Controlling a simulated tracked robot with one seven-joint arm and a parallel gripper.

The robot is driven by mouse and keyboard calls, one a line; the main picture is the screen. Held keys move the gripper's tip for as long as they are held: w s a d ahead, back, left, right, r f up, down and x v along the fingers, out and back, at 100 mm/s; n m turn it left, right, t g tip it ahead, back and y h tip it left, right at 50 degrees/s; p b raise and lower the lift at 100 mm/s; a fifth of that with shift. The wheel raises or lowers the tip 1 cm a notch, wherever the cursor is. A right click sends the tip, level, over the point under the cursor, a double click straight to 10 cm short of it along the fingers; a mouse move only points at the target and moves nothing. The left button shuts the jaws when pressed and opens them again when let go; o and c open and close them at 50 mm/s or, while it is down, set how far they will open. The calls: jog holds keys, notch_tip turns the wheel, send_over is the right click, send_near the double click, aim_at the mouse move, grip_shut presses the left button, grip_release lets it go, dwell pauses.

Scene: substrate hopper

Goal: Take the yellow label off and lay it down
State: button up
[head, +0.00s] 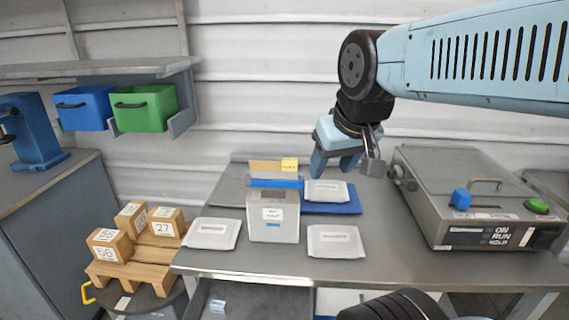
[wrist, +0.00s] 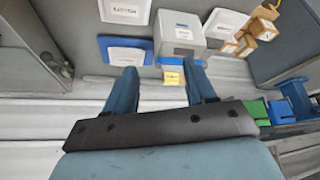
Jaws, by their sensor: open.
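The small yellow label (head: 289,164) is at the back of the bench, at the right end of a tan strip (head: 264,167) behind the grey box. In the wrist view the yellow label (wrist: 172,78) appears between my finger tips. My gripper (head: 336,166) is open and empty, to the right of the label in the head view, above the blue mat (head: 345,208). Its two blue fingers (wrist: 160,72) point toward the bench. Whether they are level with the label I cannot tell.
The grey box (head: 274,222) with a blue strip stands mid-bench. White packets (head: 336,242) lie around it, one on the blue mat. A lidded machine (head: 480,200) is at right. Wooden blocks (head: 108,245) sit at left. The ribbed wall (head: 270,90) is close behind.

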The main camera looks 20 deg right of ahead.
jog(key=w+r+n+g, duration=0.35)
jog(key=w+n, duration=0.25)
jog(key=w, duration=0.4)
jog(key=n+g, duration=0.3)
jog(key=n, duration=0.4)
send_near(288, 160)
jog(key=shift+n, duration=0.3)
jog(key=f, duration=0.4)
jog(key=shift+d+f, duration=0.1)
jog(key=shift+d, duration=0.3)
jog(key=shift+s+a+f, duration=0.1)
jog(key=shift+f, duration=0.8)
jog(key=shift+s+a+f, duration=0.15)
jog(key=shift+f, duration=0.75)
jog(key=shift+s+a+f, duration=0.1)
jog(key=shift+f, duration=0.8)
grip_shut()
